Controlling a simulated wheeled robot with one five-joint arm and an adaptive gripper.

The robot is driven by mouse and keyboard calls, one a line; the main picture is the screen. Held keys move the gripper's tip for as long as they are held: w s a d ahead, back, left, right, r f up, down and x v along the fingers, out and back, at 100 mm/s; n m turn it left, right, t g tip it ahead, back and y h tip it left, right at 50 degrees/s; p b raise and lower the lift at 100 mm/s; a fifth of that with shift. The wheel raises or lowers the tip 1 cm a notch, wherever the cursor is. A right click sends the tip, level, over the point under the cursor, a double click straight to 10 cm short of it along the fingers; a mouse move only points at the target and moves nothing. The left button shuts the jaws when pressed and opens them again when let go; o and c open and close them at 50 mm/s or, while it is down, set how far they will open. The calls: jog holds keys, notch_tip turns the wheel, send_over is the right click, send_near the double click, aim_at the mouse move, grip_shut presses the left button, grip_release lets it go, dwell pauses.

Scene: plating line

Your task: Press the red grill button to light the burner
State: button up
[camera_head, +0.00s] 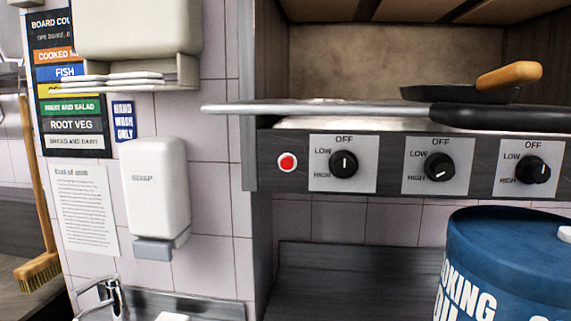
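The red grill button (288,162) is a small round red button with a pale rim. It sits on the dark front panel (262,180) of the grill, at the panel's left end. Three black knobs are to its right: the left knob (343,164), the middle knob (438,167) and the right knob (535,169), each on a pale plate marked OFF, LOW and HIGH. No flame shows in the grill opening. My gripper is not in view.
A long metal bar with a black handle (490,117) lies above the panel. A wooden-handled pan (450,94) rests behind it. A blue cooking oil drum (500,250) stands at lower right. A soap dispenser (156,190) and tap (112,296) are left. Space before the button looks clear.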

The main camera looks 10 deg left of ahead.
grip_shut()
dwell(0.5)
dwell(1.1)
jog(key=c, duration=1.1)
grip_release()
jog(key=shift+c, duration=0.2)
